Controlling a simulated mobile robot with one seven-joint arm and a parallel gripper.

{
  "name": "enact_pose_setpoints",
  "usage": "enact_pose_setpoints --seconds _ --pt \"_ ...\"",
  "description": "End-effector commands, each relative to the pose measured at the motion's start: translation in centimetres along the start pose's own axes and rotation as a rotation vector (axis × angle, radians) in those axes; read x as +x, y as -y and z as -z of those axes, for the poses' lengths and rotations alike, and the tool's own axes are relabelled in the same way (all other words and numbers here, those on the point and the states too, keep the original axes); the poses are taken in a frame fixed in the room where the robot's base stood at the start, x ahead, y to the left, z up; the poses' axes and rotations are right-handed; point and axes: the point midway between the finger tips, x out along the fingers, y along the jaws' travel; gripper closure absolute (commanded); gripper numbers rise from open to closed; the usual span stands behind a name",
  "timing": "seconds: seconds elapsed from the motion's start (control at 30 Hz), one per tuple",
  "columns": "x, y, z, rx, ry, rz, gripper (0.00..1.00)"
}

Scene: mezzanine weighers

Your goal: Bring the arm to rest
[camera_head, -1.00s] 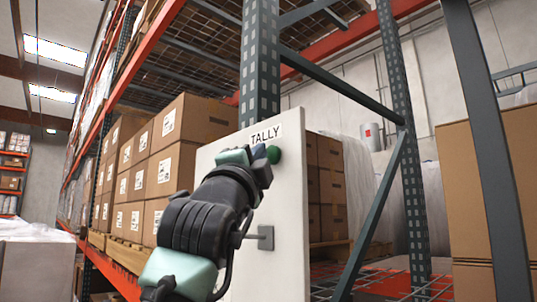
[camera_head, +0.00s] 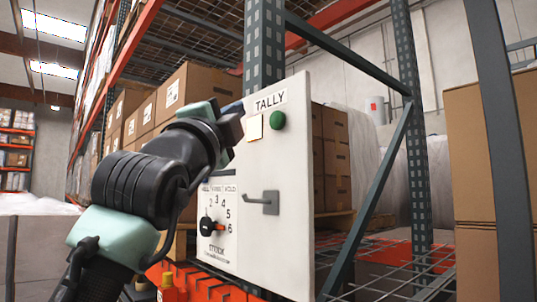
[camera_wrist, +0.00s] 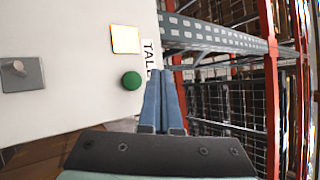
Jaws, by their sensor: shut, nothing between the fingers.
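My gripper (camera_head: 233,108) is at the upper left edge of a white panel, at the end of my raised, bent arm. In the wrist view my gripper (camera_wrist: 162,75) shows two blue-grey fingers pressed together and empty. The panel (camera_head: 285,160) carries a TALLY label, a green button (camera_head: 277,121) and a small cream note (camera_head: 254,127). The wrist view also shows the green button (camera_wrist: 131,81), just left of the fingertips and apart from them in the picture. I cannot tell how far the fingertips are from the panel.
A grey lever (camera_head: 266,200) sticks out of the panel. A numbered dial (camera_head: 210,226) sits lower left, its pointer towards 6. Rack posts (camera_head: 263,50) and a diagonal brace (camera_head: 370,205) stand close by. Cartons (camera_head: 190,90) are stacked behind; an orange bottle (camera_head: 168,288) is below.

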Motion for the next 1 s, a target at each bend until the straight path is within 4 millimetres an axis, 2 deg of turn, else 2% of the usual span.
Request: enact_pose_setpoints --seconds 0.23,0.37,0.47,0.5,0.63,0.8,0.9,1.0 --pt "-0.1 -0.2 0.1 -0.005 -0.002 0.001 1.0" --pt "-2.8 -3.3 2.4 -0.151 -0.033 0.032 1.0" --pt "-6.5 -6.1 4.7 -0.336 -0.058 0.077 1.0" --pt "-8.3 -7.1 5.4 -0.418 -0.064 0.098 1.0" --pt "-14.5 -10.0 7.0 -0.674 -0.066 0.171 1.0" --pt "-23.0 -13.0 7.4 -0.966 -0.041 0.268 1.0" --pt "-27.2 -14.0 7.4 -1.087 -0.024 0.319 1.0" --pt "-30.0 -14.4 7.3 -1.168 -0.013 0.355 1.0"
